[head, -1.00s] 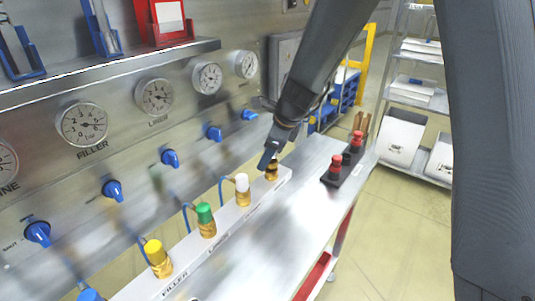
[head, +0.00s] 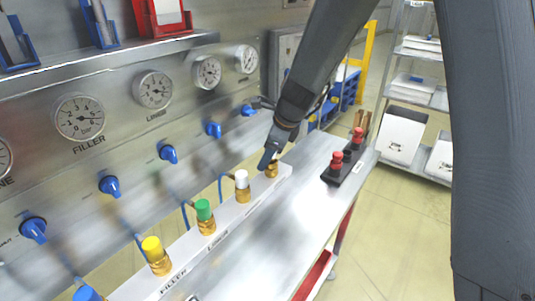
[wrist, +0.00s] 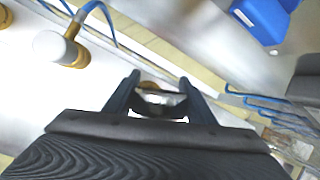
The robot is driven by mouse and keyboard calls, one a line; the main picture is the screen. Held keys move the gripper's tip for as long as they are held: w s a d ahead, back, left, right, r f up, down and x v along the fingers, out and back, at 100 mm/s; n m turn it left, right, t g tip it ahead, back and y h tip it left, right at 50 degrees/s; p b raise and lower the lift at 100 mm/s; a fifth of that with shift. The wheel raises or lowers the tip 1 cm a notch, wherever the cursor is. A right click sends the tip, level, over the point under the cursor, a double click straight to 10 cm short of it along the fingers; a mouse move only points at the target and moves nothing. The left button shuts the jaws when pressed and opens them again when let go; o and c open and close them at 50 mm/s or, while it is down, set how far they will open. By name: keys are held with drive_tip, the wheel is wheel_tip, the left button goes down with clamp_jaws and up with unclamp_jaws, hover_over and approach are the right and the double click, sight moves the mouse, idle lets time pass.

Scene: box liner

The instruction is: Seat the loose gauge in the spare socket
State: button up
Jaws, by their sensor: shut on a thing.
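My gripper (head: 268,160) is at the far end of the white manifold rail (head: 228,213), right above a brass fitting (head: 271,170). In the wrist view its two fingers (wrist: 160,98) are shut on a small dark and pale grey part (wrist: 162,104), with a bit of brass showing just behind it. The fingers hide most of this part, so I cannot tell if it is the loose gauge or whether it touches the brass. Round dial gauges sit in the steel panel, among them the FILLER gauge (head: 80,117). I cannot pick out the spare socket.
White (head: 242,180), green (head: 204,210) and yellow (head: 152,246) capped brass fittings stand along the rail, with blue hoses. A black block (head: 345,166) with red-capped pieces stands at the bench's right. The steel bench (head: 262,228) between is clear. Blue knobs (head: 168,153) stick out of the panel.

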sight(276, 164)
drive_tip(key=shift+s+f+b, duration=0.1)
drive_tip(key=shift+f+b, duration=0.2)
drive_tip(key=shift+f, duration=0.2)
drive_tip(key=shift+c, duration=1.2)
drive_tip(key=shift+s+f, duration=0.1)
drive_tip(key=shift+f, duration=0.05)
drive_tip(key=o, duration=1.6)
drive_tip(key=shift+f, duration=0.1)
drive_tip(key=shift+c, duration=0.2)
drive_tip(key=shift+d+r, duration=0.15)
drive_tip(key=shift+r, duration=0.5)
drive_tip(key=v, duration=0.6)
drive_tip(key=shift+s+d+r, duration=0.15)
drive_tip(key=shift+r, duration=0.15)
